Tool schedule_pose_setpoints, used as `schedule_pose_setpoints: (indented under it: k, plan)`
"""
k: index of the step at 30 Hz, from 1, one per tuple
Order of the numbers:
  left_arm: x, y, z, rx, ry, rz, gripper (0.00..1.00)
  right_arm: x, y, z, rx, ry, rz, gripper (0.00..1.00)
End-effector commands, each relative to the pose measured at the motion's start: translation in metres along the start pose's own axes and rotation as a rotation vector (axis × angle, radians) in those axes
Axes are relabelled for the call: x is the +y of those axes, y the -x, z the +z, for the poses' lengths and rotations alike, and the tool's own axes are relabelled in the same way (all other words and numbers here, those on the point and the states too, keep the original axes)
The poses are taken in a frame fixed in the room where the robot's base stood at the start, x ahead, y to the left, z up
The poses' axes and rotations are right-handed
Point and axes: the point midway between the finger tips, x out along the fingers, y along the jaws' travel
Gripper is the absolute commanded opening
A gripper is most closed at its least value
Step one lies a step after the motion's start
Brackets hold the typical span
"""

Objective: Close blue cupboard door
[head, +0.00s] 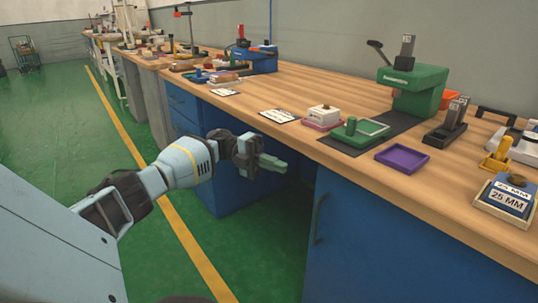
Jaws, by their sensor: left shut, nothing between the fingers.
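A blue cupboard door (385,245) with a dark vertical handle (319,219) faces the aisle under the right part of the workbench. I cannot tell if it stands fully flush. A second blue cupboard (182,103) is under the bench further left, with a dark gap between the two. My left gripper (279,165) is shut and empty. In the picture it lies just below the bench's front edge, in front of the dark gap and left of the handle, apart from the handle. It hides part of the blue surface behind it. My right gripper is not in view.
The wooden bench top (310,88) overhangs the cupboards. The green floor (100,150) with a yellow line is clear at left.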

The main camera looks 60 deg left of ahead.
Motion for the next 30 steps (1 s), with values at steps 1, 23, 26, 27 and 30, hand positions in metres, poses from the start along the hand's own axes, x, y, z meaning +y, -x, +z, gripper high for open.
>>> schedule_pose_setpoints:
  k: [1, 23, 26, 27, 30]
  plan:
    - [0.001, 0.005, 0.005, -0.003, 0.000, -0.003, 0.00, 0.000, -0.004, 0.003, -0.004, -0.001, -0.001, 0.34]
    - [0.000, 0.044, 0.032, 0.000, 0.001, -0.001, 0.00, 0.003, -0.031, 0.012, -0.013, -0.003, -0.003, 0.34]
    - [0.000, 0.044, 0.032, 0.001, 0.002, -0.001, 0.00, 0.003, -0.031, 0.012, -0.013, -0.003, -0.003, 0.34]
    - [0.000, 0.044, 0.032, 0.001, 0.002, 0.000, 0.00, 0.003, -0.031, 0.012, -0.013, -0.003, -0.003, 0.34]
    - [0.000, 0.044, 0.032, 0.001, 0.001, -0.001, 0.00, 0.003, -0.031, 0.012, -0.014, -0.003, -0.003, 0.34]
